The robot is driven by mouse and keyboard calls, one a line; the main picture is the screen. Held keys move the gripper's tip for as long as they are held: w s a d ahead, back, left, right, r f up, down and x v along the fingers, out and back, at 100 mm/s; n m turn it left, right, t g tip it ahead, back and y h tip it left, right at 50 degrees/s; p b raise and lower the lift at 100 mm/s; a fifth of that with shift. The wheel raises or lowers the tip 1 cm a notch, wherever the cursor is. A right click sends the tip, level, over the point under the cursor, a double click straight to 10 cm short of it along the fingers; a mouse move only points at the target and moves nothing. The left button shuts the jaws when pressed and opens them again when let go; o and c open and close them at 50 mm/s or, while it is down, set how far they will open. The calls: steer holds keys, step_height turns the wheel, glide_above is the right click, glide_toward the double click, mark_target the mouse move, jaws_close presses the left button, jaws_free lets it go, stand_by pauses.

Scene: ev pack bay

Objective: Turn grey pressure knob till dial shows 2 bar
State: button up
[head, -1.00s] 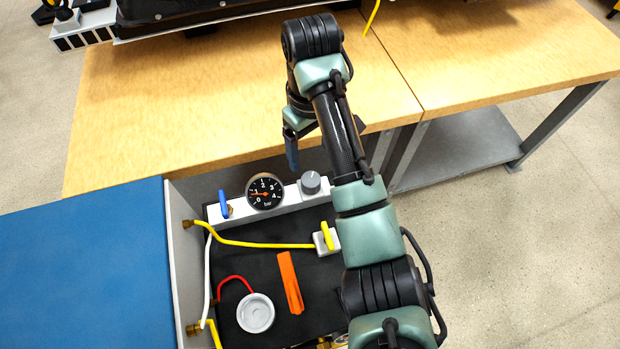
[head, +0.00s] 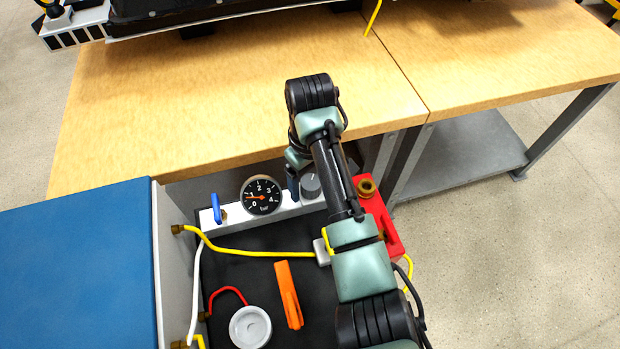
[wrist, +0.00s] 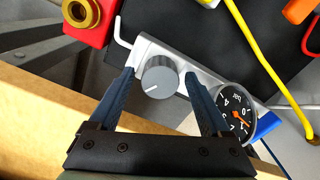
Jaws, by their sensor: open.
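The grey pressure knob (head: 311,187) sits on the light panel bar (head: 236,221), right of the black dial (head: 261,196). The dial's orange needle points left, near the 1 mark. In the wrist view the knob (wrist: 159,76) has a white index line pointing to the lower left. My gripper (wrist: 159,77) is open, with one blue finger on each side of the knob. Gaps seem to show between fingers and knob; contact cannot be told. In the head view my arm partly hides the knob, and one finger shows just left of it.
A blue lever (head: 216,208) stands left of the dial. A red block with a brass fitting (head: 367,188) is right of the knob. Yellow hose (head: 250,252), an orange piece (head: 288,294) and a white round cup (head: 250,327) are nearer. The wooden table edge (head: 190,168) lies behind.

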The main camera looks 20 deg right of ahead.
jaws_close()
steer(key=shift+r+p, duration=0.15)
steer(key=shift+p, duration=0.3)
steer(key=shift+r+m+p, duration=0.1)
steer(key=shift+m+p, duration=0.6)
steer(key=shift+p, duration=0.1)
steer(key=m+p, duration=0.2)
steer(key=p, duration=0.1)
steer(key=m+p, duration=0.2)
steer(key=m, duration=0.2)
steer(key=shift+p, duration=0.4)
steer(key=shift+d+m+p, duration=0.15)
steer(key=shift+m+p, duration=0.7)
steer(key=shift+m, duration=0.95)
steer(key=shift+f, duration=0.2)
